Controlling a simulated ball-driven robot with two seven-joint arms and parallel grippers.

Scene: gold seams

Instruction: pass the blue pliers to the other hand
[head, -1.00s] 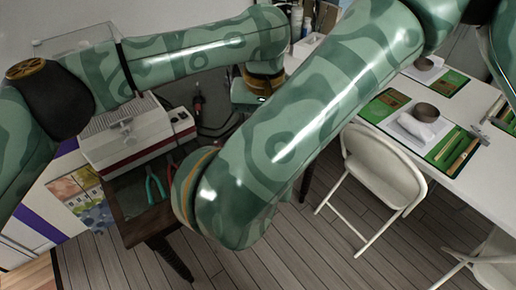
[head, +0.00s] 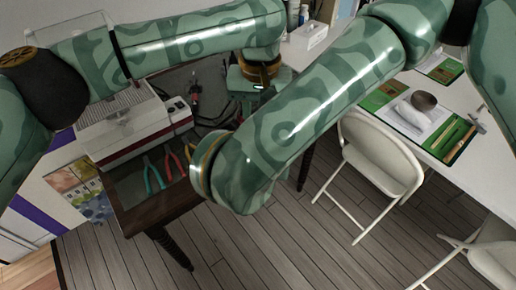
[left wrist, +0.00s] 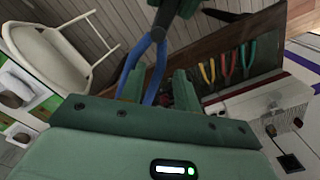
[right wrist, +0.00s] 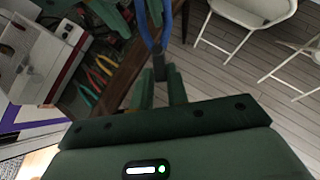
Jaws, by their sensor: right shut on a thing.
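The blue pliers (left wrist: 157,68) are held in the air between my two hands. My right gripper (right wrist: 161,82) is shut on their grey head, with the blue handles (right wrist: 150,32) pointing away toward my left gripper. My left gripper (left wrist: 160,84) has its fingers apart around part of the handles. One handle runs between the fingers and the other passes close by the left finger; I cannot tell whether they touch. In the head view the pliers and both sets of fingertips are hidden by my arms.
A dark wooden table (head: 135,215) holds teal pliers (head: 153,176), red pliers (head: 173,163) and a white-and-red machine (head: 130,135). A white folding chair (head: 375,165) stands on the floor. A white table at right bears green mats and a bowl (head: 424,101).

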